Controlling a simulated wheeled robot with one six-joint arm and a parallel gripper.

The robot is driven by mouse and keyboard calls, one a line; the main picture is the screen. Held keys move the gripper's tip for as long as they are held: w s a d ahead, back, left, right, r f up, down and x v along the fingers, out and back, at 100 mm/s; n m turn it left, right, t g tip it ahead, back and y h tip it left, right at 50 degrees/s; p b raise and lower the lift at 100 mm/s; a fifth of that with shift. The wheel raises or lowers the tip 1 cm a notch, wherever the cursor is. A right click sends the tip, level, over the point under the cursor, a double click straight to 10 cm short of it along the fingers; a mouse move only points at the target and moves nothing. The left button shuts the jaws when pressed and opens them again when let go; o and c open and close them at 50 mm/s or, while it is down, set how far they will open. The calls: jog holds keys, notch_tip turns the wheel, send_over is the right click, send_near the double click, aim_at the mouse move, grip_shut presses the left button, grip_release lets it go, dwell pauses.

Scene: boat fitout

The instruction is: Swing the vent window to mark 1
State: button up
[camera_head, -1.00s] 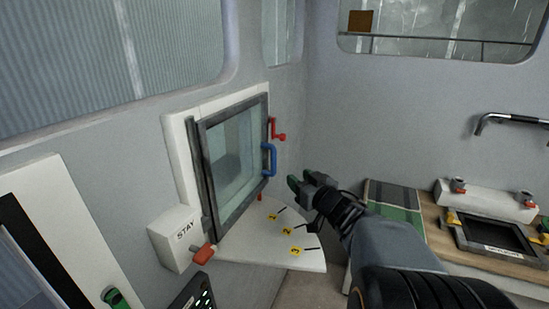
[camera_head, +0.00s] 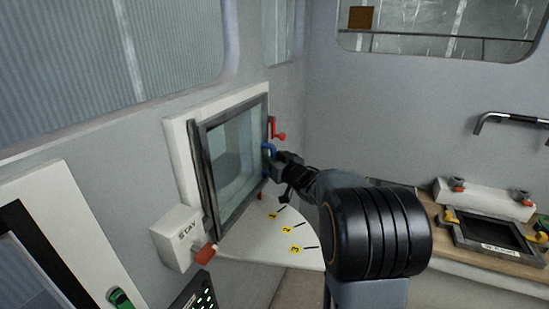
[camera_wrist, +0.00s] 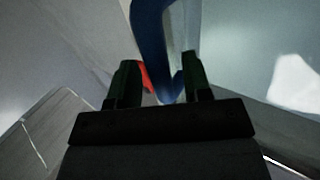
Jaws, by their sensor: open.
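The vent window (camera_head: 236,160) is a dark-framed glass pane in a white surround on the left wall, seemingly at or near its frame. Its blue handle (camera_head: 268,151) is on the right edge, partly hidden by my gripper (camera_head: 276,163). In the wrist view the blue handle (camera_wrist: 150,40) runs between the open fingers of my gripper (camera_wrist: 157,88). I cannot tell whether the fingers touch it. Mark 1 (camera_head: 273,215) is the nearest yellow tag to the window on the white quadrant plate (camera_head: 250,241), with mark 2 (camera_head: 287,229) and mark 3 (camera_head: 295,249) beyond.
A red catch (camera_head: 278,132) sits right of the window, above the blue handle. A white STAY box (camera_head: 177,238) with a red-orange knob (camera_head: 205,254) stands at lower left. A wooden counter (camera_head: 459,232) with a dark framed hatch (camera_head: 494,237) is at the right.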

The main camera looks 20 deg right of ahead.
jog(key=shift+w, duration=0.25)
jog(key=shift+c, duration=0.2)
grip_shut()
jog(key=shift+s, duration=0.1)
